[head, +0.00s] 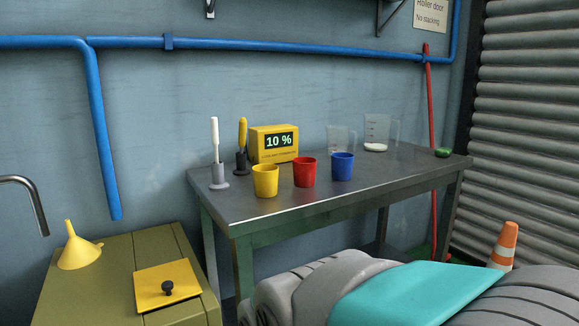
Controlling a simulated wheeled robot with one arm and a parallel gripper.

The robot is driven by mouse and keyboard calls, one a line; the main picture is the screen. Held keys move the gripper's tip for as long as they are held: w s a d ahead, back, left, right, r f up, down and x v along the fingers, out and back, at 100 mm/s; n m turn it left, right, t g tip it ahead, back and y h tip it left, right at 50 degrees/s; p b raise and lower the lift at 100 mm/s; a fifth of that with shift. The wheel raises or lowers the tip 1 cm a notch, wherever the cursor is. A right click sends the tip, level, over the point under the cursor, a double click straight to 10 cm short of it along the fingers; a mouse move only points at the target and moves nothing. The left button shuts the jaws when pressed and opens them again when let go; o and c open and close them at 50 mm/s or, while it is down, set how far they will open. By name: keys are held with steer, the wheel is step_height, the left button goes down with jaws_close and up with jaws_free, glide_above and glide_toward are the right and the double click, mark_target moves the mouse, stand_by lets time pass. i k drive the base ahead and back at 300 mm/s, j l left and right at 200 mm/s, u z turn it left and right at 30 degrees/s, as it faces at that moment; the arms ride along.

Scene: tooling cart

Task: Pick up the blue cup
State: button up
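The blue cup (342,168) stands upright on the grey metal table (290,206), at the right end of a row of three cups. A red cup (305,173) stands just to its left, and a yellow cup (265,182) stands further left, near the table's front edge. Part of my own arm fills the lower right of the head view, in front of the table. My gripper does not show in this view.
A small green item (443,153) lies at the right end. The tabletop right of the blue cup is clear. An olive cabinet (113,253) stands left.

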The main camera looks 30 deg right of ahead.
mark_target(342, 163)
steer(key=z, duration=1.1)
steer(key=i+l+u, duration=0.1)
steer(key=l, duration=0.35)
steer(key=i+l+u, duration=0.15)
steer(key=l, duration=0.3)
